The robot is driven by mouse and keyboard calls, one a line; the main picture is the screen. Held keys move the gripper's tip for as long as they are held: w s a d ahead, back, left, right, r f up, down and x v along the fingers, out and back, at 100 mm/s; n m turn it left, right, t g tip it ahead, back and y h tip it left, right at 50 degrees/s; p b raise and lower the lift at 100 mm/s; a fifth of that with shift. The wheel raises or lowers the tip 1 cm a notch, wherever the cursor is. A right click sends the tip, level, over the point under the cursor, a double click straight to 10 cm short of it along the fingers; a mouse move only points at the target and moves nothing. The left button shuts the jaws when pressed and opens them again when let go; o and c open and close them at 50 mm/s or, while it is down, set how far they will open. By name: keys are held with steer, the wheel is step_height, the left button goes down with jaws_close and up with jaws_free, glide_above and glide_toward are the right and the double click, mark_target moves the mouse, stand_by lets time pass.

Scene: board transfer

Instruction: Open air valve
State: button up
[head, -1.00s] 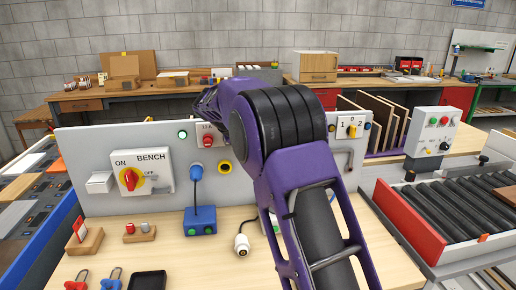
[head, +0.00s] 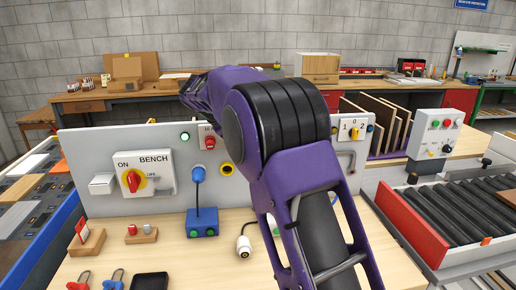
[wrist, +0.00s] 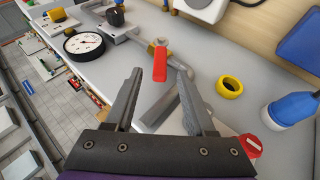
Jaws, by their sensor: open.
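The air valve shows in the wrist view as a red lever (wrist: 160,64) on a brass body, fitted to a grey pipe (wrist: 166,108) along the panel. A round white pressure gauge (wrist: 83,44) with a black rim is to its left. My gripper (wrist: 158,76) is open and empty. Its two fingers stand on either side of the red lever in the picture; I cannot tell how much depth lies between them, and no contact shows. In the head view my arm hides the valve and the gripper.
A yellow ring (wrist: 229,88) and a blue connector (wrist: 290,111) are right of the fingers. A black knob (wrist: 115,16) is near the gauge. In the head view, a red rotary switch (head: 132,181) and a blue box (head: 202,222) with a cable stand left of my arm.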

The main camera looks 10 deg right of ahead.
steer(key=v, duration=1.2)
steer(key=shift+p, duration=0.45)
